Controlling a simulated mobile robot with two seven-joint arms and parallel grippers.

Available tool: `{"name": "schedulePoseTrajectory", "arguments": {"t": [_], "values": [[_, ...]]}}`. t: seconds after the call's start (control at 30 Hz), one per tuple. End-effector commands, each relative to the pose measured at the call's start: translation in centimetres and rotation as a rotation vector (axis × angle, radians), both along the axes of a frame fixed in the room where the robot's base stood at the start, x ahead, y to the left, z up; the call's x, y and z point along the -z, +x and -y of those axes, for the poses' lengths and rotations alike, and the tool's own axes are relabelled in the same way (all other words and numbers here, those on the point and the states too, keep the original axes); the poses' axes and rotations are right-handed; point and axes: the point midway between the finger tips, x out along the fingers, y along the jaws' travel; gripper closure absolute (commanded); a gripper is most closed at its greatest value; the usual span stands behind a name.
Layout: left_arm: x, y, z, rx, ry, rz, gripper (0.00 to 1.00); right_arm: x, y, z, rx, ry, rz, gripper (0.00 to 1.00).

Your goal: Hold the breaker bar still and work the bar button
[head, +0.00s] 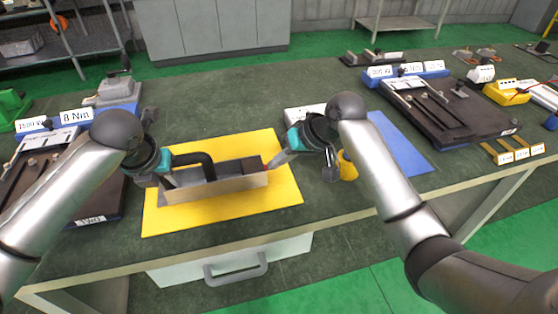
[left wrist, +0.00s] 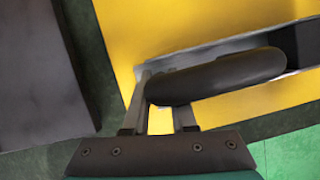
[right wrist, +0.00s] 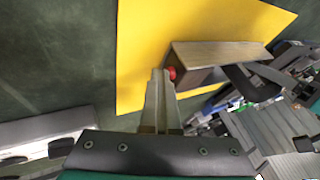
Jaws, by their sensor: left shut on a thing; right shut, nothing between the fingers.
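The breaker bar (head: 240,167) is a dark block in a pale metal body with a black curved handle (head: 198,158), lying on a yellow mat (head: 285,195). My left gripper (head: 166,174) is shut on the handle at its left end; the handle also shows between the fingers in the left wrist view (left wrist: 215,78). A red button (right wrist: 172,73) sits on the bar's end face in the right wrist view. My right gripper (right wrist: 160,78) is shut and empty, its tips right beside the button. I cannot tell whether they touch it.
A dark fixture board (head: 440,110) stands to the right and a similar one (head: 30,180) to the left. A blue mat (head: 400,145) and a yellow object (head: 347,168) lie by my right arm. The bench front edge is close to the yellow mat.

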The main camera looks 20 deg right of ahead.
Motion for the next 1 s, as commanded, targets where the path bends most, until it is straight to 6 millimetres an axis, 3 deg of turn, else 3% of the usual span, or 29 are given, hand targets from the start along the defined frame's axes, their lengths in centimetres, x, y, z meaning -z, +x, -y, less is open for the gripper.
{"name": "schedulePoseTrajectory", "arguments": {"t": [0.03,0.17,0.6,1.0], "values": [[0.0,-0.2,0.9,0.018,-0.015,0.0,1.0,-0.2,-0.3,-0.8,-0.017,0.015,-0.002,1.0],[0.0,-0.2,1.0,0.02,-0.017,0.0,1.0,-1.3,-0.7,-0.1,-0.016,0.014,0.003,1.0],[0.0,-0.1,0.6,0.011,-0.011,-0.001,1.0,-7.3,-3.4,4.1,-0.002,0.001,0.003,1.0],[0.0,-0.1,0.4,0.008,-0.008,0.0,1.0,-8.0,-3.8,4.7,0.0,0.0,0.001,1.0]]}}
